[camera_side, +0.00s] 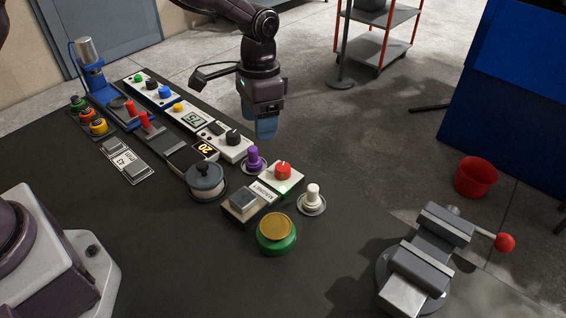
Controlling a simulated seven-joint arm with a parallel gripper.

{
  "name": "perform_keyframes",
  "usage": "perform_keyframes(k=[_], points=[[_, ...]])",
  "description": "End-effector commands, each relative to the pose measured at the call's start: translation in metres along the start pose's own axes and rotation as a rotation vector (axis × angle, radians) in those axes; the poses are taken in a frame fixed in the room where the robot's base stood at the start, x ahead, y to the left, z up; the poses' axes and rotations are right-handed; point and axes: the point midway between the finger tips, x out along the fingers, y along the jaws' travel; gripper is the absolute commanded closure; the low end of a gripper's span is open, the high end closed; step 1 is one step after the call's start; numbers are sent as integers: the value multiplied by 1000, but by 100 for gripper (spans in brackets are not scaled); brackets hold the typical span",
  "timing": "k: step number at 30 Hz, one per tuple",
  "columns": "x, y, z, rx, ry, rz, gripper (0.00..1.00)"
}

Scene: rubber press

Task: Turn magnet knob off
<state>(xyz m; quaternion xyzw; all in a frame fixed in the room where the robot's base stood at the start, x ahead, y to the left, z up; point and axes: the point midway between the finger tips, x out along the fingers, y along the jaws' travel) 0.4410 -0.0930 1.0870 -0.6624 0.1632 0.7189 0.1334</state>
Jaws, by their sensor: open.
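The magnet control box (263,195) with a "MAGNET" label sits near the middle of the dark table. Its red knob (283,170) is on top at the back right, with a small green light beside it. A grey block (243,201) is at the box's front left. My gripper (265,133) points down, above and behind the red knob, slightly to its left and apart from it. Its fingers look blue and nothing shows between them; the gap is hard to see from this side.
A purple knob (253,158) and a white knob (313,196) flank the box. A green button with a yellow top (276,232) is in front. A panel with a black knob (233,138) stands to the left. A vise (428,255) is at the front right.

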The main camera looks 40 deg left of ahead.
Motion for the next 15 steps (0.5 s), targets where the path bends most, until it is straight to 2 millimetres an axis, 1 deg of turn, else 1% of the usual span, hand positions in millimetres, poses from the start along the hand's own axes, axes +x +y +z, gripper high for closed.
perform_keyframes(k=[1, 3, 5, 6, 7, 8, 11, 15], points=[[13, -1, -14, 29, -4, 4, 38], [20, -2, -30, 71, 9, 5, 38], [13, -5, -42, 101, 37, 0, 38], [4, -6, -48, 120, 59, -5, 38], [1, -6, -51, 137, 68, -7, 38], [2, -6, -50, 151, 64, -5, 38], [9, -5, -49, 169, 57, -4, 38], [29, -5, -49, 169, 55, -4, 38]])
